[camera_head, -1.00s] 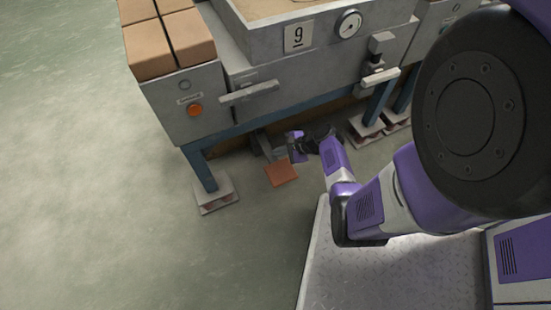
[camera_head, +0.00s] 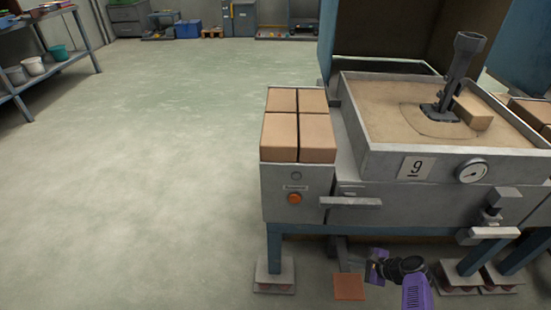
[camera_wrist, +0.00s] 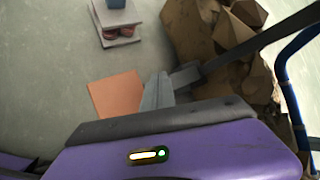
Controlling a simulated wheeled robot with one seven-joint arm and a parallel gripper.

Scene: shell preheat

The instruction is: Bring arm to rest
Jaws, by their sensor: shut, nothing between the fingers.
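My gripper (camera_head: 376,268) is low in the head view, under the front of the machine numbered 9, close to the floor. It is shut and empty. An orange-brown plate (camera_head: 349,287) lies on the floor just left of it, and a grey bar (camera_head: 342,254) rises behind the plate. The wrist view shows my purple gripper housing along the bottom, the orange plate (camera_wrist: 117,95), and a grey upright piece (camera_wrist: 157,95) with a dark bar running up to the right. I cannot tell whether the gripper touches the grey piece.
The machine (camera_head: 408,168) has a sand-filled top, a dial (camera_head: 472,171), handles and a blue leg frame. Brown blocks (camera_head: 298,135) sit on its left cabinet. In the wrist view, brown lumps (camera_wrist: 207,40) lie beyond the bar. The floor at left is clear up to a shelf (camera_head: 40,85).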

